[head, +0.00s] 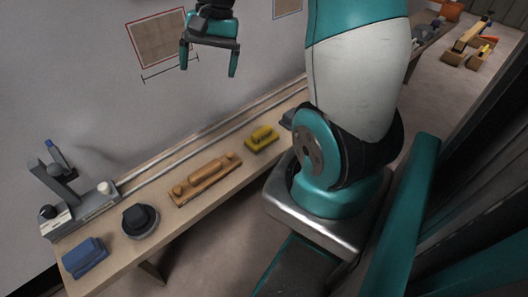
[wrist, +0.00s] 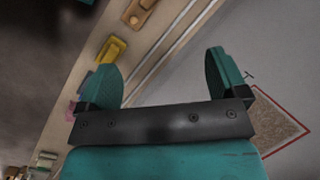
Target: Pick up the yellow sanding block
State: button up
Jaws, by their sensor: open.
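The yellow sanding block (head: 262,139) lies on the wooden bench, right of an orange-brown wooden tool, in the head view. It also shows in the wrist view (wrist: 113,50), beyond the left finger and partly covered by it. My gripper (head: 209,66) is open and empty. It hangs high in front of the wall, above and to the left of the block in the head view. In the wrist view the space between the fingers of my gripper (wrist: 172,82) shows only bench edge, rails and wall.
The bench (head: 225,187) also holds a wooden tool (head: 206,180), a dark round tool (head: 140,220), a blue block (head: 84,257) and a grey device (head: 75,205). Rails (head: 215,133) run along the wall behind. A red-framed panel (head: 158,38) hangs on the wall.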

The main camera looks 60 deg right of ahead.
jog(key=s+d+f+m+b, duration=0.25)
jog(key=d+f+m, duration=0.45)
jog(key=d+f, duration=0.4)
jog(key=m+b, duration=0.3)
jog(key=m, duration=0.1)
send_near(263, 130)
jog(key=shift+t+y, duration=0.3)
jog(key=b+x, duration=0.1)
jog(key=x, duration=0.3)
jog(key=b+x, duration=0.1)
jog(key=x, duration=0.1)
jog(key=shift+d+f+b, duration=0.2)
jog(key=shift+f+b, duration=0.15)
jog(key=shift+f, duration=0.1)
jog(key=shift+s+b+x, duration=0.15)
jog(key=shift+b+x, duration=0.35)
jog(key=shift+x, duration=1)
jog(key=shift+s+b+x, duration=0.1)
jog(key=shift+b+x, duration=0.35)
jog(key=shift+x, duration=1)
jog(key=shift+a, duration=0.1)
jog(key=c, duration=1)
